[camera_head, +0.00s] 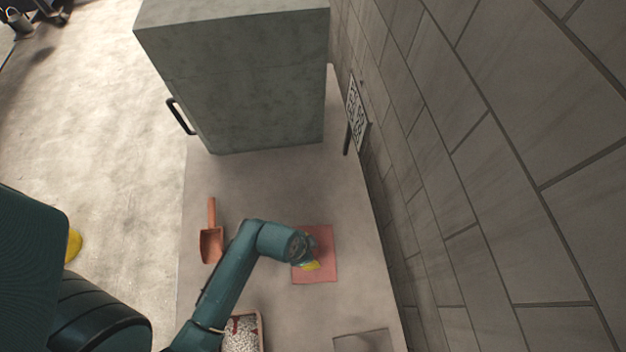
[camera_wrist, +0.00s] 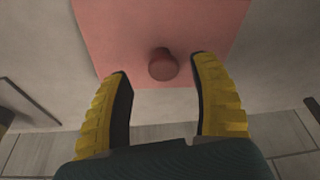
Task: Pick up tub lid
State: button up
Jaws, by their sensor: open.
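The tub lid appears to be a flat pinkish-red square (camera_head: 322,270) lying on the counter. In the wrist view the lid (camera_wrist: 215,28) fills the upper middle, with a round reddish knob (camera_wrist: 162,66) standing on it. My gripper (camera_head: 311,266) is over the lid, and its arm hides part of it. In the wrist view my gripper (camera_wrist: 160,68) is open, with its two yellow fingers spread. The knob shows between the fingertips, closer to the right one, with visible gaps on both sides. Nothing is held. The height of the fingertips above the lid is hard to tell.
An orange-brown scoop (camera_head: 211,243) lies left of the lid. A reddish tub (camera_head: 262,330) of white pellets is partly behind my arm. A grey cabinet (camera_head: 245,85) and a small sign (camera_head: 356,115) stand farther back. A tiled wall (camera_head: 480,150) borders the counter's right side.

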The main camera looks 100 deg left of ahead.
aim_at(325, 252)
jog(key=x, duration=0.4)
jog(key=shift+a, duration=0.2)
jog(key=shift+c, duration=0.5)
grip_shut()
